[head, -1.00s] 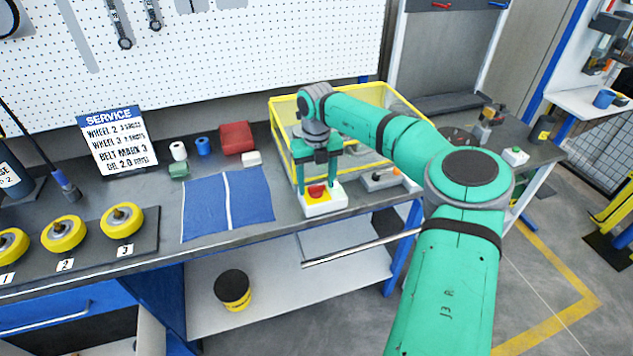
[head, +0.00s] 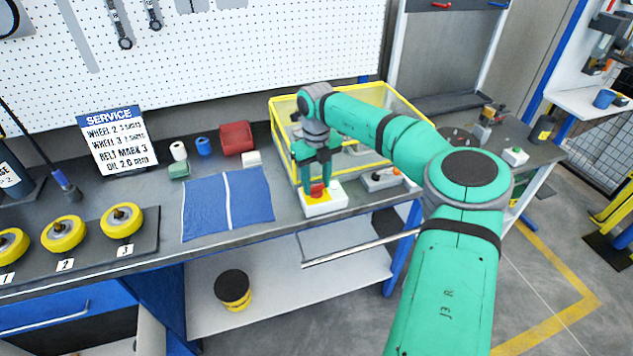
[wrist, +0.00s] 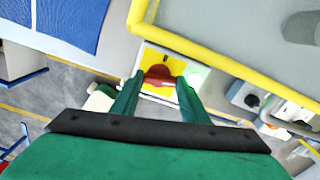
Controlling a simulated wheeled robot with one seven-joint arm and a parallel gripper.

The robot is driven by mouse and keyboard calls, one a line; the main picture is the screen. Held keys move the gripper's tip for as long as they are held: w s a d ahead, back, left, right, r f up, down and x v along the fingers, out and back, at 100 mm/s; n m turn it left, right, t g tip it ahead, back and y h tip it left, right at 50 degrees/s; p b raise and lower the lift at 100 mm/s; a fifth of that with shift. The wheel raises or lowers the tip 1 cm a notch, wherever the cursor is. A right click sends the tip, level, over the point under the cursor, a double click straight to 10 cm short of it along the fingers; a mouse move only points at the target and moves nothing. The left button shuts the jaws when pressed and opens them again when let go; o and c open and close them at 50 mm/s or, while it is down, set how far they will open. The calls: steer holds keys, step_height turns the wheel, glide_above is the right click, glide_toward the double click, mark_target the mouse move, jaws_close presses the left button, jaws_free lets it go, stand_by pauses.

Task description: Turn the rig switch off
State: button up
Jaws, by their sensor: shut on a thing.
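The rig switch is a white box (head: 325,206) with a yellow plate and a red knob (head: 318,191), at the bench's front edge before the yellow-framed bin. In the wrist view my gripper (wrist: 158,83) has one finger at each side of the knob. The fingers partly hide the knob in the head view.
A yellow-framed clear bin (head: 385,98) stands right behind the switch. A blue cloth (head: 228,203) lies to the left. Yellow wheels (head: 122,220) stand farther left.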

steer(key=n, duration=0.4)
steer(key=shift+n, duration=0.3)
steer(key=n, duration=0.3)
steer(key=shift+n, duration=0.3)
steer(key=n, duration=0.3)
steer(key=shift+a+n, duration=0.1)
steer(key=shift+n, duration=2)
steer(key=o, duration=1.1)
steer(key=shift+c, duration=0.2)
